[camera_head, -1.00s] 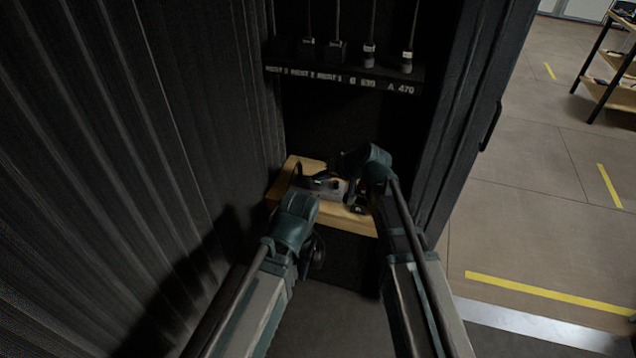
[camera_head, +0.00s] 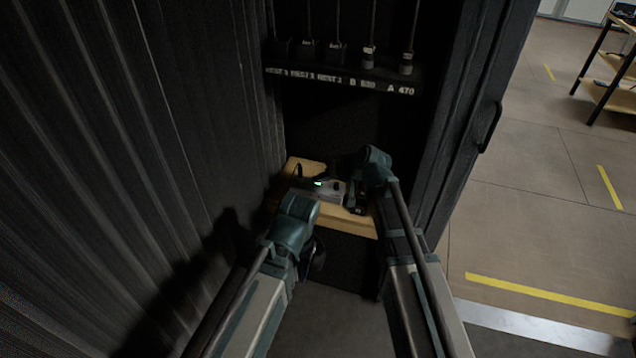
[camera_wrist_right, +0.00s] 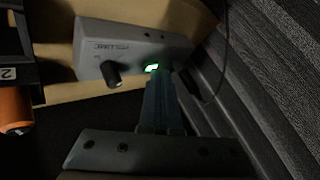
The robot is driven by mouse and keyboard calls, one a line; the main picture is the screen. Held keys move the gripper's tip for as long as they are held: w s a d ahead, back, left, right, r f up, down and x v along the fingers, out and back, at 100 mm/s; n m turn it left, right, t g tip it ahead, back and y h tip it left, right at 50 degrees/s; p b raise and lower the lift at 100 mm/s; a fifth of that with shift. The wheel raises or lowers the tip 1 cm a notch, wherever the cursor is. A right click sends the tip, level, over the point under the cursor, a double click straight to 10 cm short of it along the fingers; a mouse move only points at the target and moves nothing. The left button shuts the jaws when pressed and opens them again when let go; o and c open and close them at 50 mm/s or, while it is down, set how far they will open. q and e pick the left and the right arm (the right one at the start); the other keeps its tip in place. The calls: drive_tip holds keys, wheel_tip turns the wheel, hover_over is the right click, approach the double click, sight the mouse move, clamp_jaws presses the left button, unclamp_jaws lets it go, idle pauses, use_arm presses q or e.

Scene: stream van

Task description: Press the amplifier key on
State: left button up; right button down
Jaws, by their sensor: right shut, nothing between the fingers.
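The amplifier is a small grey box (camera_head: 334,190) on a wooden shelf; it also shows in the right wrist view (camera_wrist_right: 122,42), with a black knob (camera_wrist_right: 111,73). Its key (camera_wrist_right: 152,67) glows green, and the glow also shows in the head view (camera_head: 318,183). My right gripper (camera_wrist_right: 159,80) is shut and empty, its tips right at the lit key; I cannot tell whether they touch it. In the head view the right gripper (camera_head: 357,196) is beside the box. My left gripper (camera_head: 316,255) is low in front of the shelf, its jaws unclear.
The wooden shelf (camera_head: 358,222) sits between a ribbed dark wall on the left and a dark door frame. A labelled rack (camera_head: 340,76) with several cables is above. An orange object (camera_wrist_right: 14,108) shows at the wrist view's left. Open floor is at right.

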drive_tip(key=shift+r+p, duration=0.4)
drive_tip(key=shift+r, duration=0.2)
drive_tip(key=shift+r, duration=0.1)
wheel_tip(320, 180, up, 6)
drive_tip(key=p, duration=0.6)
drive_tip(key=s+d+f+n+g+h, duration=0.1)
drive_tip(key=s+f+g+h, duration=0.1)
drive_tip(key=s, duration=0.6)
drive_tip(key=s+d+f+n+g+h, duration=0.1)
drive_tip(key=s+d+f+g+h, duration=0.1)
drive_tip(key=s, duration=0.7)
drive_tip(key=s+d+f+n+g+h, duration=0.1)
drive_tip(key=s+h, duration=0.3)
drive_tip(key=s, duration=0.4)
drive_tip(key=shift+s+d+f+g, duration=0.4)
drive_tip(key=shift+d+f+g, duration=0.3)
drive_tip(key=shift+f+g, duration=0.15)
